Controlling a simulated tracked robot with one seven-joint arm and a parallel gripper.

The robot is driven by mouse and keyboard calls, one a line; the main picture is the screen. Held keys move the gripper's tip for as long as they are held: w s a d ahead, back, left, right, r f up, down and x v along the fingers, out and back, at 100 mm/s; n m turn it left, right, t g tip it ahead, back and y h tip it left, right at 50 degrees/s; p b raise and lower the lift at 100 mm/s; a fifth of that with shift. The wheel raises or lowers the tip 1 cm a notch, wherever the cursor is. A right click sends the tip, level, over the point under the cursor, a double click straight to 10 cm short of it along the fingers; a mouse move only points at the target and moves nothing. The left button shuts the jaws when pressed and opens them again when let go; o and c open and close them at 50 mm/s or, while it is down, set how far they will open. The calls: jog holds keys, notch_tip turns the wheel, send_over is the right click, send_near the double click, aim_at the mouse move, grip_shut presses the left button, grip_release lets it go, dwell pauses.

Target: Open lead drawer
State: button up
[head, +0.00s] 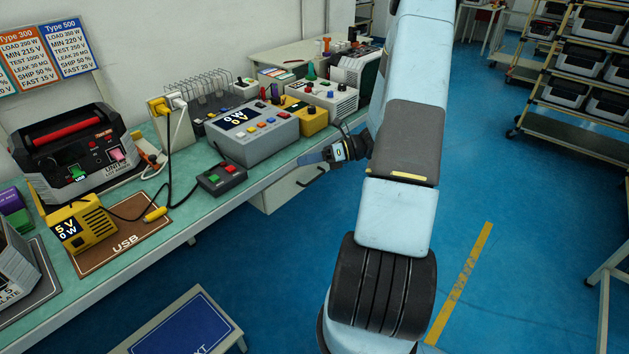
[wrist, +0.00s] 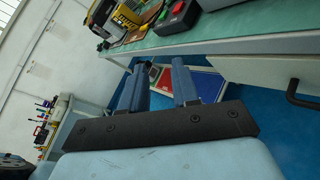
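The white drawer (head: 280,193) hangs under the green workbench, left of my arm in the head view. Its dark bar handle (head: 313,177) sticks out from the front. In the wrist view the drawer front (wrist: 262,72) is at the upper right, with the black handle (wrist: 303,97) at the right edge. The drawer looks shut. My gripper (head: 304,158) is near the bench edge, close above the handle in the head view. In the wrist view my gripper (wrist: 160,82) has its two blue fingers apart with nothing between them, and the handle lies to their right, apart from them.
The workbench (head: 205,207) edge runs close beside my gripper. A grey meter (head: 250,135) and a red-and-green button box (head: 222,178) stand on it. A low stand with a blue top (head: 183,330) is in front. Blue floor right of my arm is open up to the shelving (head: 575,145).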

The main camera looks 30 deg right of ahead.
jog(key=d+f+m+t+h, duration=0.1)
jog(key=d+f+m+t, duration=0.65)
jog(key=f+m, duration=0.3)
jog(key=m+t+h, duration=0.6)
jog(key=m+h, duration=0.1)
jog(key=m, duration=0.3)
send_near(316, 178)
jog(key=x, duration=1)
jog(key=shift+w+f, duration=0.1)
jog(key=shift+f, duration=0.25)
jog(key=shift+c, duration=0.2)
grip_shut()
